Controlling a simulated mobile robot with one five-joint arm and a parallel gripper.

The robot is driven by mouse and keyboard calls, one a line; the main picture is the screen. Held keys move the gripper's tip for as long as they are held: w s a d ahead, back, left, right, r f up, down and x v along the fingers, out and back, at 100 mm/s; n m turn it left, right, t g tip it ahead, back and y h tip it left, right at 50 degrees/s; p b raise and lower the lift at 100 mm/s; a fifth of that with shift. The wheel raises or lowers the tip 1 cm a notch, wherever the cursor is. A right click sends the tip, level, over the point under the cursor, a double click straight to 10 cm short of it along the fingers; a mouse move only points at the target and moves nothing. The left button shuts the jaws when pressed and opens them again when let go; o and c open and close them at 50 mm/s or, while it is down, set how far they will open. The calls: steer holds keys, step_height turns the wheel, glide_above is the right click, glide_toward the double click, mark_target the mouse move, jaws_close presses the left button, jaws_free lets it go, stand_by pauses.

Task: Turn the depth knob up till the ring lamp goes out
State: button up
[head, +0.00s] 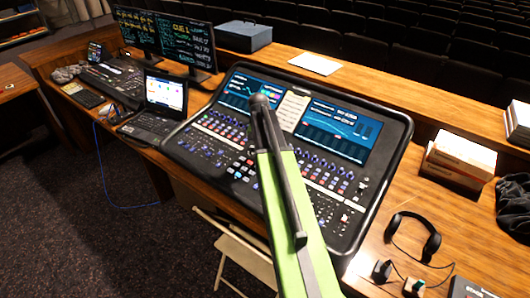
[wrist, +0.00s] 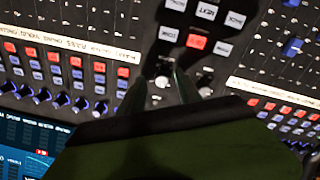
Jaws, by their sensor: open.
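The mixing console (head: 392,160) lies tilted on the wooden desk in the head view, with screens at its top and rows of buttons and knobs below. In the wrist view my gripper (wrist: 163,84) is open, its two dark fingers reaching down over the panel. A small dark knob with a pale spot (wrist: 161,80) shows between the fingertips; I cannot tell whether they touch it. Labels are too blurred to say which is the depth knob, and I cannot make out the ring lamp. My arm hides the console's middle in the head view.
White buttons and a red one (wrist: 196,41) lie above the fingers. Blue-ringed knobs (wrist: 42,96) line the left. Around the console are a laptop (head: 158,108), monitors (head: 187,42), headphones (head: 414,238) and boxes (head: 460,158). A folding chair (head: 240,250) stands in front.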

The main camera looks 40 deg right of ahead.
step_height(320, 180, up, 17)
steer(key=a+p, duration=0.2)
steer(key=p, duration=1.4)
steer(key=shift+a, duration=0.1)
steer(key=w+a+f+n+b, duration=0.1)
steer(key=a+f+b, duration=0.4)
steer(key=a, duration=0.3)
steer(key=a+f+n+b, duration=0.2)
steer(key=a+f+b, duration=0.25)
steer(key=a, duration=0.35)
steer(key=s+a+f+n+b, duration=0.2)
steer(key=s+a+n, duration=0.1)
steer(key=s+a, duration=0.2)
steer(key=s+a+f+n+y+b, duration=0.1)
steer(key=s+a, duration=0.4)
steer(key=a, duration=0.5)
step_height(320, 180, down, 2)
steer(key=shift+f+n+b, duration=0.25)
steer(key=shift+n+b, duration=0.65)
steer(key=shift+n, duration=0.1)
